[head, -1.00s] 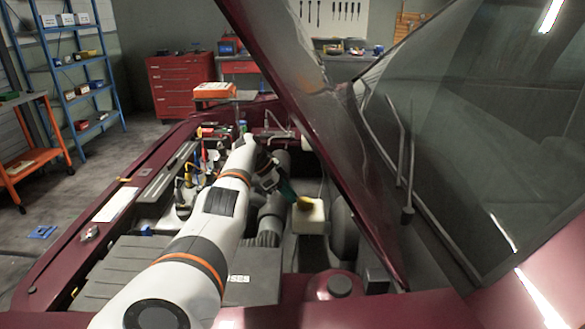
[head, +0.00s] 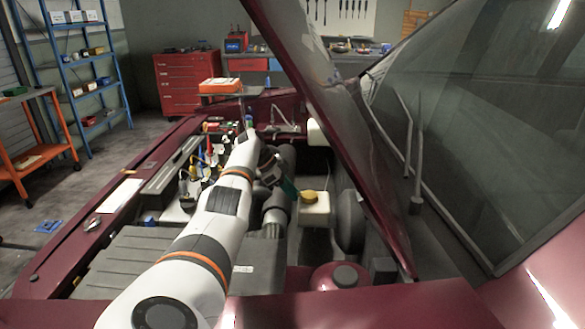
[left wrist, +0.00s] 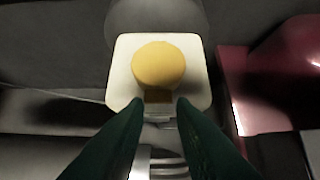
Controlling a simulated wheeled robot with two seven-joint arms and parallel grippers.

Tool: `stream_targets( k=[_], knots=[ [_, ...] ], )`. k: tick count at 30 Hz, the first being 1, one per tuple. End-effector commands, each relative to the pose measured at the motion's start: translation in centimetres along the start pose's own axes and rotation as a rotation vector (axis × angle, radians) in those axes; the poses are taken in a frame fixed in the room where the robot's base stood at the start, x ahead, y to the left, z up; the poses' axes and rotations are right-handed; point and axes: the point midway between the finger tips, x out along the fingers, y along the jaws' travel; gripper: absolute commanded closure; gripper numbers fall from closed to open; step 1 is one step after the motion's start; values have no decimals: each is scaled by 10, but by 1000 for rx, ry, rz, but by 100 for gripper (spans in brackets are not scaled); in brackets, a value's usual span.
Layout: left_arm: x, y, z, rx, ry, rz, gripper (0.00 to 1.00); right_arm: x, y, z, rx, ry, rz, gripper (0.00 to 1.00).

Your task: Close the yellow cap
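The yellow cap (head: 308,197) is on top of a white reservoir (head: 314,216) in the engine bay. In the left wrist view the cap (left wrist: 158,65) looks round, with a small darker tab (left wrist: 158,97) on its near side. I cannot tell whether it is fully seated. My left gripper (head: 290,188) is just left of the cap in the head view. In the left wrist view the green fingers of the left gripper (left wrist: 161,104) are apart, with the tab showing between their tips. Whether they touch it is unclear. My right gripper is not in view.
The raised maroon hood (head: 325,110) slopes down right of the reservoir. A dark round part (head: 350,222) stands just right of it. Hoses and a black cover (head: 130,262) fill the bay to the left. A red toolbox (head: 188,84) and blue shelf (head: 85,75) stand behind.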

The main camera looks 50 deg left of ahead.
Motion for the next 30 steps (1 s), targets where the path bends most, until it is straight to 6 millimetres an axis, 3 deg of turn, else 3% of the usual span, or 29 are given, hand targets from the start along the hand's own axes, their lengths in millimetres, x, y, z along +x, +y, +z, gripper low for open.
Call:
stream_targets(
  k=[1, 3, 14, 17, 30],
  knots=[
    [1, -1, -3, -4, 5, -4, 69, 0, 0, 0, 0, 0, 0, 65],
    [1, -1, -2, -3, 2, -2, 58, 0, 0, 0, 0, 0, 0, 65],
    [-5, 1, 1, 1, -5, 3, 58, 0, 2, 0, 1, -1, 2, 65],
    [-18, 1, 0, 1, -6, 5, 58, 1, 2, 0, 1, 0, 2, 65],
    [-107, 1, -1, -3, -6, 4, 58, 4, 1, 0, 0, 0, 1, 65]
  ],
)
